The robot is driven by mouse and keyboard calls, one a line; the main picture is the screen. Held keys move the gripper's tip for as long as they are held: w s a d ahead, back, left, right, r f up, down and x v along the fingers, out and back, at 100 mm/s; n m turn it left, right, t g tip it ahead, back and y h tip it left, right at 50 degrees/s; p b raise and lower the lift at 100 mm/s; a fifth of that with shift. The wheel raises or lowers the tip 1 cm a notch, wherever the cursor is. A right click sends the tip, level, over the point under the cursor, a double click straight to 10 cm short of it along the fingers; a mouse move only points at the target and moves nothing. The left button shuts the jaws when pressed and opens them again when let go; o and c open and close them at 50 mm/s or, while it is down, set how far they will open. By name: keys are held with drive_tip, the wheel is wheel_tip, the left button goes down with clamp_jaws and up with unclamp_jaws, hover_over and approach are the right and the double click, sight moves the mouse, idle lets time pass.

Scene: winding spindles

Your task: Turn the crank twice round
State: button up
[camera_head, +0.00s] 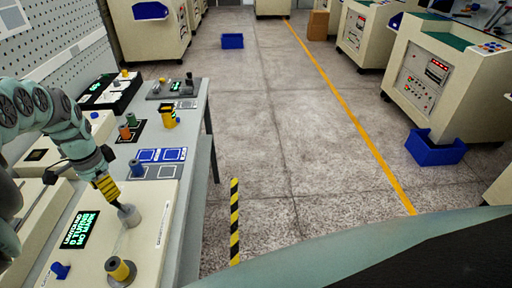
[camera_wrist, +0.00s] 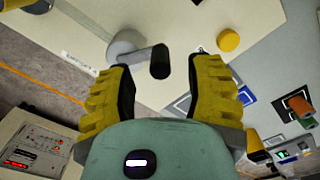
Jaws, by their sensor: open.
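The crank is a light grey disc (camera_head: 130,217) on top of a cream machine box, at the front of the bench. In the wrist view its hub (camera_wrist: 124,45) carries a short arm with a black handle (camera_wrist: 160,63). My gripper (camera_head: 116,203) is pointed down at the crank and hides part of it in the head view. In the wrist view its two yellow fingers are spread, with the black handle between them and gaps visible on both sides. A black display (camera_head: 80,229) with green text lies left of the crank; its words are too small to read surely.
A yellow-topped spindle (camera_head: 119,269) and a blue knob (camera_head: 60,270) stand near the crank on the same box. Orange and green spools (camera_head: 128,126), a yellow container (camera_head: 168,117) and blue marked squares (camera_head: 162,155) lie farther back.

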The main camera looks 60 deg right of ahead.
wheel_tip(320, 180, up, 9)
drive_tip(key=shift+f, duration=0.2)
drive_tip(key=shift+o, duration=0.4)
idle(0.5)
